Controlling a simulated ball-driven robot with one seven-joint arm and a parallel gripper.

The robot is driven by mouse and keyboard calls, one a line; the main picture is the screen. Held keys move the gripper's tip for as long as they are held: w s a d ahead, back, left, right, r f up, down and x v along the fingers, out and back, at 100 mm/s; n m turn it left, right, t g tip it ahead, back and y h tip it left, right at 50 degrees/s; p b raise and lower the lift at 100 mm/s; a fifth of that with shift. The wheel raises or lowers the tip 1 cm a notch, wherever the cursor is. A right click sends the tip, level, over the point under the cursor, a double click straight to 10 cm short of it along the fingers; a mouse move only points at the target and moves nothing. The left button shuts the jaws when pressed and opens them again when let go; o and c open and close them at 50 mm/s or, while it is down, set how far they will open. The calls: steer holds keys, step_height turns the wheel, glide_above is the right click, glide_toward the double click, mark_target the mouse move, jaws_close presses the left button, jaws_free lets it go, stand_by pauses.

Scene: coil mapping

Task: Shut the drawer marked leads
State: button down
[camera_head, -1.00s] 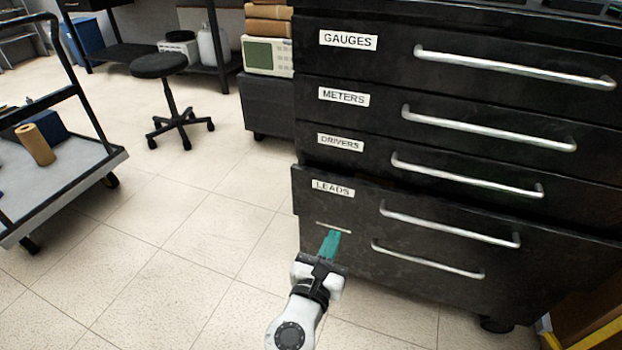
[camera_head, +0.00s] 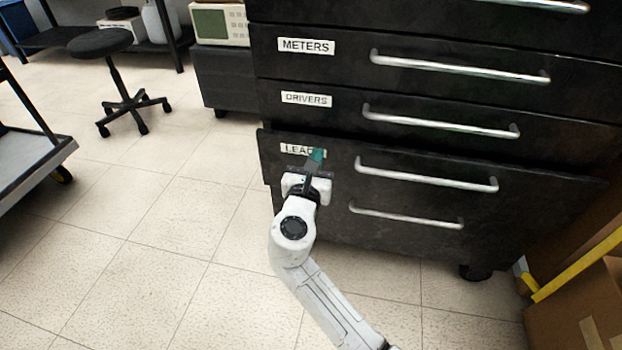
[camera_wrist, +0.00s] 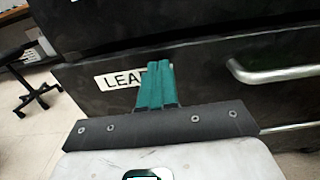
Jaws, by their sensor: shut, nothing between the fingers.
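The drawer marked LEADS (camera_head: 420,160) is a black drawer low in the cabinet, with a silver bar handle (camera_head: 425,176). Its front stands out a little from the drawers above. My gripper (camera_head: 317,155) is shut and empty, its teal fingers in front of the label's right end. In the wrist view the teal fingers (camera_wrist: 156,84) are together and cover the last letters of the label (camera_wrist: 118,79). The drawer front (camera_wrist: 205,84) fills the area behind them, and its handle (camera_wrist: 275,72) is to the right. I cannot tell whether the fingertips touch the front.
The drawers marked METERS (camera_head: 470,50) and DRIVERS (camera_head: 350,100) are above. Another handle (camera_head: 405,216) is below. A cardboard box (camera_head: 575,315) and yellow bar (camera_head: 575,265) stand at the right. A stool (camera_head: 100,42) and cart (camera_head: 30,165) are left, with clear floor between.

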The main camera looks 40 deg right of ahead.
mark_target(321, 143)
steer(key=shift+w+d, duration=0.35)
steer(key=shift+d, duration=0.2)
steer(key=shift+x, duration=2.1)
steer(key=shift+w+r, duration=0.1)
steer(key=shift+r, duration=0.05)
steer(key=shift+p, duration=0.3)
